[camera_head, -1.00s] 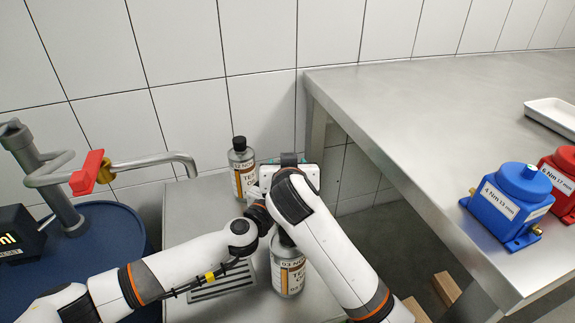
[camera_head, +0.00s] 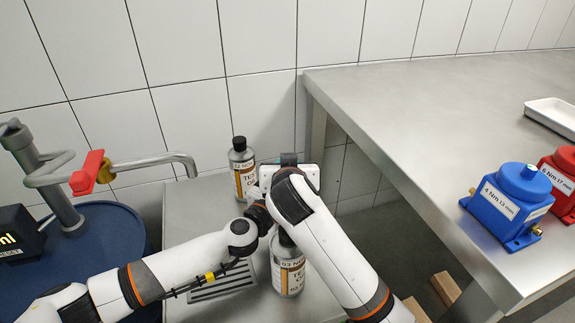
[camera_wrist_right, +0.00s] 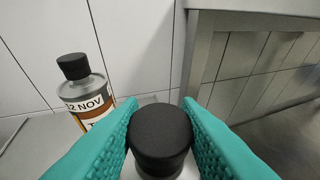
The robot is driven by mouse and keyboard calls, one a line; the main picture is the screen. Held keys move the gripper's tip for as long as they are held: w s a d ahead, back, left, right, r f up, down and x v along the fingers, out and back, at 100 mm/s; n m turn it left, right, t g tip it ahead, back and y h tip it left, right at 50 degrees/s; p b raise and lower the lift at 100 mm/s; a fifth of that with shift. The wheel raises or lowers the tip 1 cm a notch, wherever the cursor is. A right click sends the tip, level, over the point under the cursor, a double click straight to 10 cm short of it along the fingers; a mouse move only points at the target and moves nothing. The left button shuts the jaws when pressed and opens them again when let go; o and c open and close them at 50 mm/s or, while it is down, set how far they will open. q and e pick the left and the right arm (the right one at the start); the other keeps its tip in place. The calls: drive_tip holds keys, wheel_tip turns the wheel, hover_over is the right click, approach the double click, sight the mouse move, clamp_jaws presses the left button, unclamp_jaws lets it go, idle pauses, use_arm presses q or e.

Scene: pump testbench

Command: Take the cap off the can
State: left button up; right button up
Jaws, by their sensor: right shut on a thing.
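A can with a "03 NOV" label (camera_head: 288,272) stands upright on the steel surface in the head view, its top covered by my right arm. In the right wrist view a round black cap (camera_wrist_right: 160,135) sits between the teal fingers of my right gripper (camera_wrist_right: 161,130), which is shut on it. A pale metal surface shows just below the cap. A second can, labelled "12 NOV" (camera_wrist_right: 86,101), stands to the left with its black cap on; it also shows in the head view (camera_head: 243,167). My left gripper is hidden behind the arms.
A steel bench (camera_head: 430,110) on the right holds a blue pump (camera_head: 508,200), a red pump (camera_head: 562,175) and a white tray (camera_head: 553,115). A blue drum (camera_head: 105,235) with a pipe and red-handled tap (camera_head: 88,172) stands left. A tiled wall is behind.

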drive_tip(key=shift+r, duration=0.1)
drive_tip(key=shift+r, duration=1.05)
drive_tip(key=shift+r, duration=2)
use_arm(q)
drive_tip(key=o, duration=1.5)
